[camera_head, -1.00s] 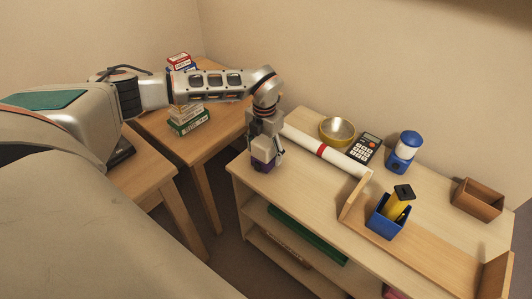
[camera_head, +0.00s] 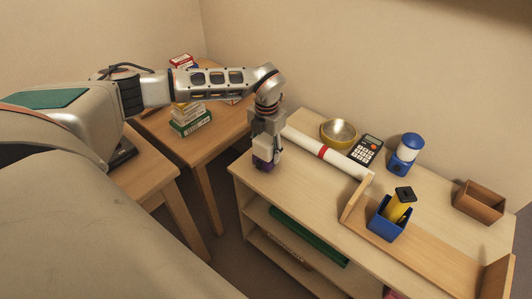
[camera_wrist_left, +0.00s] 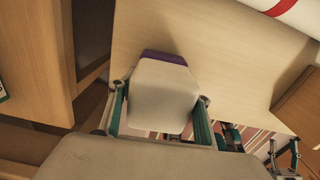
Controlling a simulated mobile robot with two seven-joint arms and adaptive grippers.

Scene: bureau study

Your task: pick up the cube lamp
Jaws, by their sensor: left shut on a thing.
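The cube lamp (camera_head: 264,165), a pale block with rounded edges and a purple band at one end, is at the near left corner of the low shelf's top (camera_head: 300,185). In the left wrist view its pale body (camera_wrist_left: 163,95) fills the space between the fingers, with the purple band at the far end. My left gripper (camera_head: 267,152) points down from above and is shut on the lamp. I cannot tell whether the lamp touches the shelf top. Part of what seems my right gripper (camera_wrist_left: 285,155) shows small at the lower right of the left wrist view.
A white roll with a red band (camera_head: 322,152) lies close behind the lamp. Farther right are a yellow bowl (camera_head: 338,132), calculator (camera_head: 366,149), blue lantern (camera_head: 405,155), blue holder (camera_head: 386,222) and brown box (camera_head: 479,202). Stacked boxes (camera_head: 190,118) stand on the desk behind.

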